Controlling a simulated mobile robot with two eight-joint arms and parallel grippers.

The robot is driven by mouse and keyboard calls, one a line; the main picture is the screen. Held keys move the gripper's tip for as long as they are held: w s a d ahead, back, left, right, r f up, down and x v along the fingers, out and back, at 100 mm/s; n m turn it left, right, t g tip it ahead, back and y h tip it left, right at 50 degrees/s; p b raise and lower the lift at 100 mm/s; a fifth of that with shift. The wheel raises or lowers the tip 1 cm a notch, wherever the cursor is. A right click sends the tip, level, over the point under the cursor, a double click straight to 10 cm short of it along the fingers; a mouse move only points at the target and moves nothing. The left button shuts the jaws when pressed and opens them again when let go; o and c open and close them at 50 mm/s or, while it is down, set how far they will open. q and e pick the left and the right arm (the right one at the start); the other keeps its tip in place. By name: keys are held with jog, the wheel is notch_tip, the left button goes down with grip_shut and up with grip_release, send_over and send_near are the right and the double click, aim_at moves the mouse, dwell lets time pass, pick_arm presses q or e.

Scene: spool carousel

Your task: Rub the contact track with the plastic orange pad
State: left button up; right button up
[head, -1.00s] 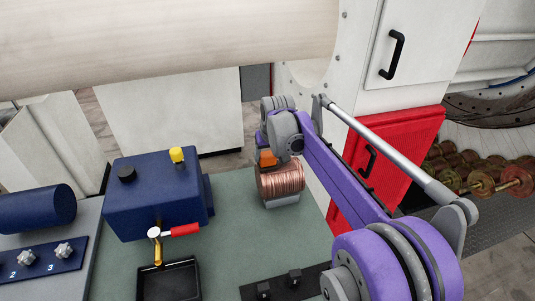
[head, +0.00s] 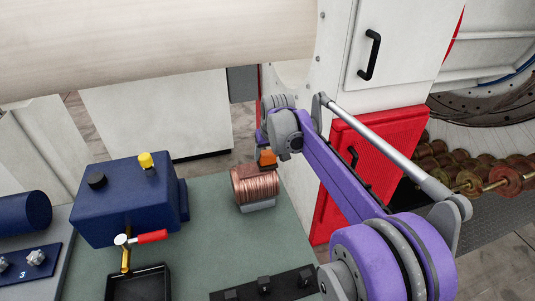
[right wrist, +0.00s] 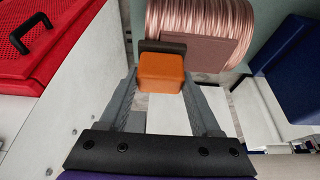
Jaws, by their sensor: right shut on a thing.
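The orange pad (head: 266,158) is in my right gripper, just beyond the copper coil in the head view. In the right wrist view the pad (right wrist: 162,73) sits between the two grey fingers, and my right gripper (right wrist: 162,88) is shut on it. The copper-wound coil (head: 255,187) rests on the green bench top; it also shows in the right wrist view (right wrist: 200,28), with a flat brown block (right wrist: 203,53) against it, close beyond the pad. I cannot tell for sure which surface is the contact track. Whether the pad touches anything is unclear. My left gripper is not in view.
A blue box (head: 125,200) with yellow and black caps stands left on the green bench (head: 205,235). A red-handled tap (head: 150,237) and a black tray (head: 138,283) are in front.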

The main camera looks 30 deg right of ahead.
jog(key=r, duration=0.2)
jog(key=a+r, duration=0.1)
jog(key=r, duration=0.1)
jog(key=shift+w+r, duration=0.2)
jog(key=shift+r, duration=0.05)
jog(key=shift+s+d+r, duration=0.1)
jog(key=shift+d+r, duration=0.05)
jog(key=shift+r, duration=0.45)
jog(key=shift+s+d+r, duration=0.1)
jog(key=shift+r, duration=0.45)
jog(key=shift+w+a+r, duration=0.1)
jog(key=shift+w+r, duration=0.05)
jog(key=shift+r, duration=0.45)
